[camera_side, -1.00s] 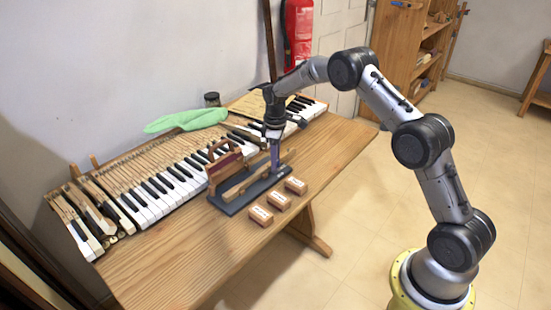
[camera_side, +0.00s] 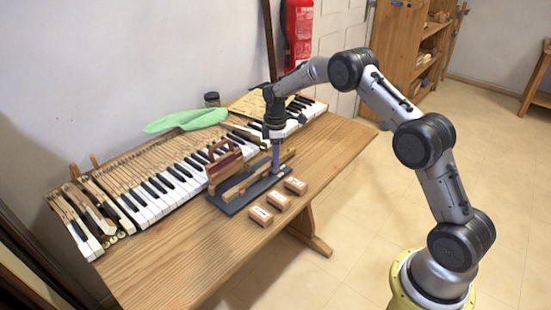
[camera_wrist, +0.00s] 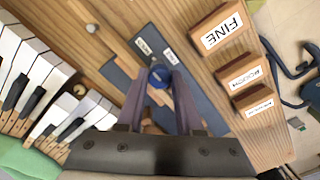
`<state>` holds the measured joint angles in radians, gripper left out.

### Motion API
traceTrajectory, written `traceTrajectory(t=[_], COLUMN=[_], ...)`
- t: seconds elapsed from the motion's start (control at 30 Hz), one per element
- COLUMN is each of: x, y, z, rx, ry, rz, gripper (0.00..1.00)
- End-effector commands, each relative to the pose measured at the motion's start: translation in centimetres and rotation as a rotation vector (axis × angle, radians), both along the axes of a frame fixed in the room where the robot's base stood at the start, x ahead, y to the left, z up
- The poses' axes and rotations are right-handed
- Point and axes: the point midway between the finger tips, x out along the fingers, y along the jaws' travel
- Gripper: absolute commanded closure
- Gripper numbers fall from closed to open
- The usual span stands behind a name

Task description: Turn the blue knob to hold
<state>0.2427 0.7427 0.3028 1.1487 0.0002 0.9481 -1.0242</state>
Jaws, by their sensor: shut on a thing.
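The blue knob (camera_wrist: 160,76) sits on a dark grey board (camera_wrist: 188,88) and shows between my fingertips in the wrist view. My gripper (camera_wrist: 160,80) points down, with one finger on each side of the knob, shut on it. Two small white labels (camera_wrist: 144,47) (camera_wrist: 171,56) lie on the board just beyond the knob; their words are too small to read. In the side view my gripper (camera_side: 276,168) is low over the board (camera_side: 232,208), and the knob cannot be made out there.
Three labelled wooden blocks, one marked FINE (camera_wrist: 221,30), stand beside the board. A wooden rail (camera_side: 245,184) and a red-brown piece with a handle (camera_side: 222,166) are close to my gripper. Piano keys (camera_side: 150,205) and a green cloth (camera_side: 188,120) lie behind. The table's front left is clear.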

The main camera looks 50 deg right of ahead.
Motion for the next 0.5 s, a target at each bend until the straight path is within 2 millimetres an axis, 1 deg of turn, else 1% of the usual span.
traceTrajectory(t=[0.1,0.13,0.27,0.3,0.5], x=[0.11,0.11,0.10,0.09,0.04], y=[0.01,0.01,0.01,0.01,0.01], z=[0.23,0.24,0.18,0.15,0.07], rx=[-0.001,-0.001,-0.001,-0.001,0.000], ry=[-0.004,-0.004,-0.004,-0.003,-0.001], rz=[0.002,0.002,0.001,0.001,0.000], gripper=[1.00,0.60,0.36,0.35,0.35])
